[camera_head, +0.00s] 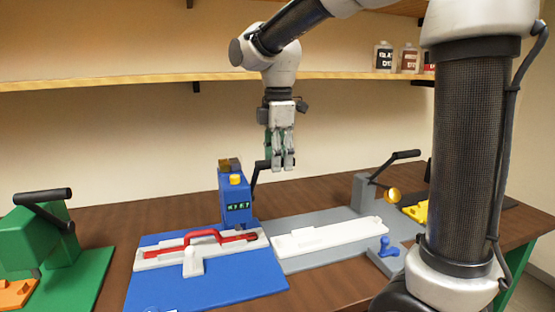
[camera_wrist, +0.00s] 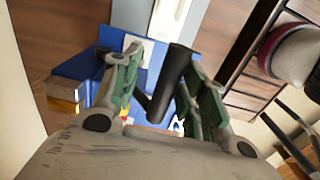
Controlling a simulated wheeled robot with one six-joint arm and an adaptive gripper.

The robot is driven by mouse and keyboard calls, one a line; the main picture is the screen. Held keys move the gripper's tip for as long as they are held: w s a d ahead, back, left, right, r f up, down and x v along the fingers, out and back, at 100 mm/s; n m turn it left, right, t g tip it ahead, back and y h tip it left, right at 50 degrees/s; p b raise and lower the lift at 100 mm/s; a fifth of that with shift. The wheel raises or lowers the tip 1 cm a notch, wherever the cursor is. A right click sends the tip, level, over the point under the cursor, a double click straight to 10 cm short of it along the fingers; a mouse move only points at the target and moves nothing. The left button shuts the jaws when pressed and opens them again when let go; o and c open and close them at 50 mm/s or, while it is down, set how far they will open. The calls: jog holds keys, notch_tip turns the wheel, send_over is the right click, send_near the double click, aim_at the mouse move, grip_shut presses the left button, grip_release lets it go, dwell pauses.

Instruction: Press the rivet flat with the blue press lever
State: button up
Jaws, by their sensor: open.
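The blue press (camera_head: 236,203) stands at the back of a blue base plate (camera_head: 238,281). Its black lever (camera_head: 254,182) is raised, and its handle (camera_head: 263,165) ends at my gripper (camera_head: 283,167). My gripper points down, fingers open. In the wrist view the dark handle (camera_wrist: 168,82) lies between the parted fingers of my gripper (camera_wrist: 160,68); I cannot tell whether they touch it. A red strap (camera_head: 205,234) lies on a white fixture (camera_head: 160,257) in front of the press. I cannot make out the rivet.
A green press (camera_head: 50,235) stands at the left. A grey station (camera_head: 330,258) with a white block (camera_head: 325,238) and a black lever (camera_head: 395,165) is at the right. A shelf (camera_head: 150,80) with bottles (camera_head: 384,57) runs behind my arm.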

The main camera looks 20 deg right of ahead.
jog(key=shift+r, duration=2.45)
jog(key=shift+s+r, duration=0.1)
jog(key=shift+d, duration=0.15)
jog(key=s+d+f+m+t, duration=0.2)
jog(key=s+d+f+m, duration=0.2)
jog(key=s+d+m, duration=0.3)
jog(key=s+d+f+m+t, duration=0.2)
jog(key=s+d+m, duration=0.5)
jog(key=s+m, duration=0.4)
jog(key=shift+s+d+f, duration=0.3)
jog(key=shift+s+f, duration=0.55)
jog(key=shift+s, duration=0.35)
